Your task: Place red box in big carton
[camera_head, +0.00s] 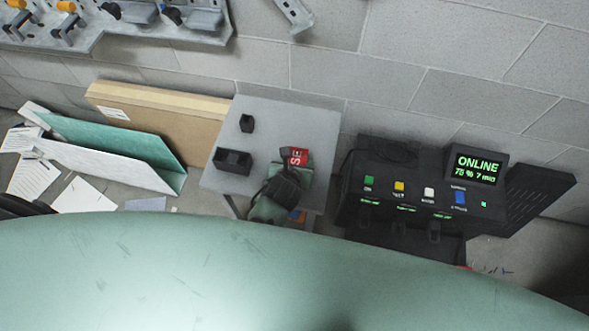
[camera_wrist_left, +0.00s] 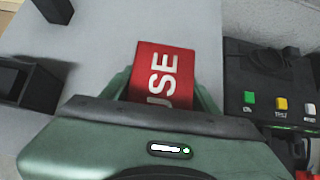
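A red box (camera_head: 297,156) with white lettering lies at the right part of a small grey table (camera_head: 290,112) in the camera_head view. My left gripper (camera_head: 282,182) is over the table's front right and partly covers the box. In the left wrist view the red box (camera_wrist_left: 166,75) shows "USE" and lies between the green fingers of my left gripper (camera_wrist_left: 165,92), one at each side. I cannot tell whether they press on it. A large brown cardboard carton (camera_head: 160,122) stands left of the table against the wall; no opening of it shows. My right gripper is not in view.
Two black holders, one large (camera_head: 232,161) and one small (camera_head: 246,123), stand on the table's left part. A black console (camera_head: 405,190) with coloured buttons and an "ONLINE" screen (camera_head: 478,168) stands close on the right. Green and white panels (camera_head: 110,140) and papers lie at left.

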